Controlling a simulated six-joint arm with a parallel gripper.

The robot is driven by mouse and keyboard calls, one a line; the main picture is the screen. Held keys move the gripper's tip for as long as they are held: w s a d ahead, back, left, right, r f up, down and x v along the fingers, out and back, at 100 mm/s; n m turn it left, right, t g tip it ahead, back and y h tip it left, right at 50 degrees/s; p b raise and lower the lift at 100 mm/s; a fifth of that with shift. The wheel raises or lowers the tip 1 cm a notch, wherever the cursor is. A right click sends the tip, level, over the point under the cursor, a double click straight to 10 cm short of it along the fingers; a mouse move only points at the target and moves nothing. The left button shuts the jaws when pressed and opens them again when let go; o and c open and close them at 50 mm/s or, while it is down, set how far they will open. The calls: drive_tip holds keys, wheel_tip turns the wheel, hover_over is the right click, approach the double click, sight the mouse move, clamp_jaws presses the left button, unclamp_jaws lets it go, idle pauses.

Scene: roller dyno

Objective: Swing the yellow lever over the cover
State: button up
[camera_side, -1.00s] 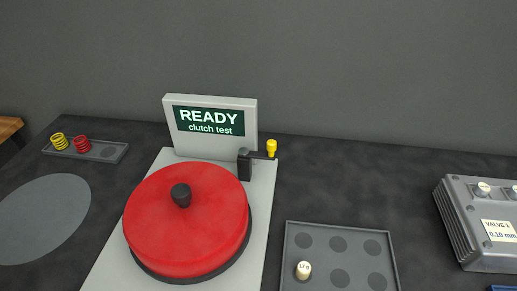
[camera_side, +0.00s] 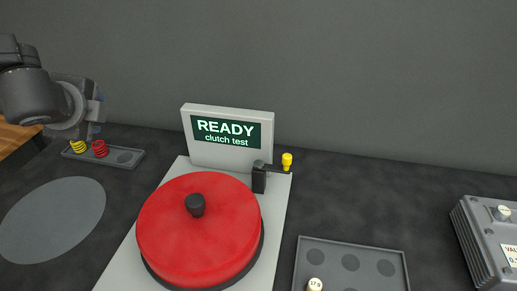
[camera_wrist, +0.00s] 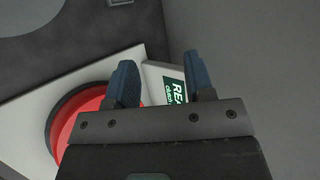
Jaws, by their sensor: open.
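The yellow lever (camera_side: 287,161) has a yellow knob at the end of a dark arm on a black post, behind and right of the cover. The arm points right, away from the cover. The red round cover (camera_side: 222,240) with a black knob sits closed on the pale base plate. My gripper (camera_side: 97,108) is at the upper left, above the spring tray and far from the lever. In the wrist view my gripper (camera_wrist: 162,80) has its two blue fingers apart with nothing between them. The cover (camera_wrist: 62,125) shows partly there; the lever is hidden.
A screen (camera_side: 228,158) reading "READY clutch test" stands behind the cover. A tray (camera_side: 125,158) with a yellow and a red spring is at left, near a grey disc (camera_side: 50,220). A grey tray (camera_side: 352,247) and a valve box (camera_side: 490,240) are at right.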

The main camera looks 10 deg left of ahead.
drive_tip(key=w+d+f+m+t+h, duration=0.1)
drive_tip(key=w+d+m+t, duration=0.1)
drive_tip(key=w+d+m, duration=0.4)
drive_tip(key=w+d+f+m+t+h, duration=0.1)
drive_tip(key=w+d+m+t, duration=0.2)
drive_tip(key=d, duration=0.5)
drive_tip(key=m+t+h, duration=0.3)
drive_tip(key=m+h, duration=0.4)
drive_tip(key=m, duration=0.7)
hover_over(285, 159)
wheel_tip(285, 159, down, 5)
drive_tip(key=f, duration=0.2)
drive_tip(key=w+f, duration=0.1)
drive_tip(key=f, duration=0.4)
drive_tip(key=shift+w+d, duration=0.15)
drive_tip(key=shift+d, duration=0.05)
drive_tip(key=shift+x, duration=0.75)
drive_tip(key=shift+c, duration=0.3)
clamp_jaws()
drive_tip(key=shift+r, duration=0.1)
